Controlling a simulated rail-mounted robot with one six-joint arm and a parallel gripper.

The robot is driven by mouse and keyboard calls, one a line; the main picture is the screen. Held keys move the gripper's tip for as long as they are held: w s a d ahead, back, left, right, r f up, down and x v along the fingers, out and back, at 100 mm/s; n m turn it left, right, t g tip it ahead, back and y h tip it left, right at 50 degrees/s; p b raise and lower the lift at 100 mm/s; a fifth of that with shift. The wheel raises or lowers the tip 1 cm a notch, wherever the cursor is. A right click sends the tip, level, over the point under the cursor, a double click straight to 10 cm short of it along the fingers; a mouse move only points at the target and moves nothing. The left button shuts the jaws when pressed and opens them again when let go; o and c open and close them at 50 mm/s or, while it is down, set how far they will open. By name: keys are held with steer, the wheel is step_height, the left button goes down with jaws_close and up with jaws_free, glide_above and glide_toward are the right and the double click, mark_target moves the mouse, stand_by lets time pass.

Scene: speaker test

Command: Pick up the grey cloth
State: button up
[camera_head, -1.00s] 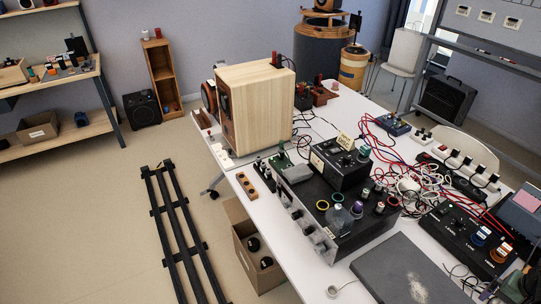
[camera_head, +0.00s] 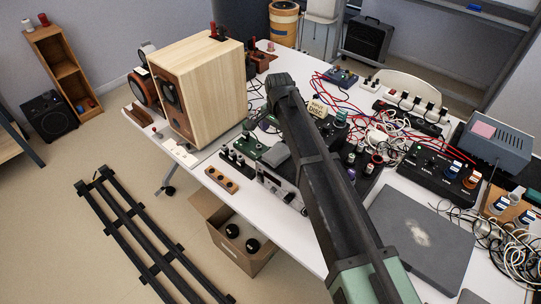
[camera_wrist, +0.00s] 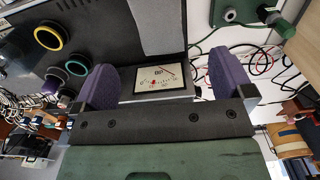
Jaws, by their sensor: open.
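A small grey piece that looks like the grey cloth (camera_head: 275,154) lies at the left edge of the black equipment, beside a green board. In the wrist view a grey textured strip, likely the same cloth (camera_wrist: 160,27), lies beyond the fingers, above a white dial meter (camera_wrist: 160,79). My gripper (camera_wrist: 165,77) has two purple fingers, spread wide apart with nothing held between them. In the head view my dark arm reaches over the black equipment and hides part of it. The fingers are mostly hidden there.
A wooden speaker box (camera_head: 200,92) stands left of the equipment. Red and white cables (camera_head: 375,125) tangle behind and right. A dark grey slab (camera_head: 400,215) lies on the white table at front right. A cardboard box (camera_head: 235,255) stands on the floor below.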

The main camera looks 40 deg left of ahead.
mark_target(277, 152)
step_height(277, 152, down, 10)
steer(key=b, duration=0.8)
steer(key=shift+d+r, duration=0.1)
steer(key=shift+r, duration=0.25)
steer(key=shift+c, duration=0.5)
steer(key=c, duration=0.9)
step_height(277, 152, up, 20)
steer(key=p, duration=2)
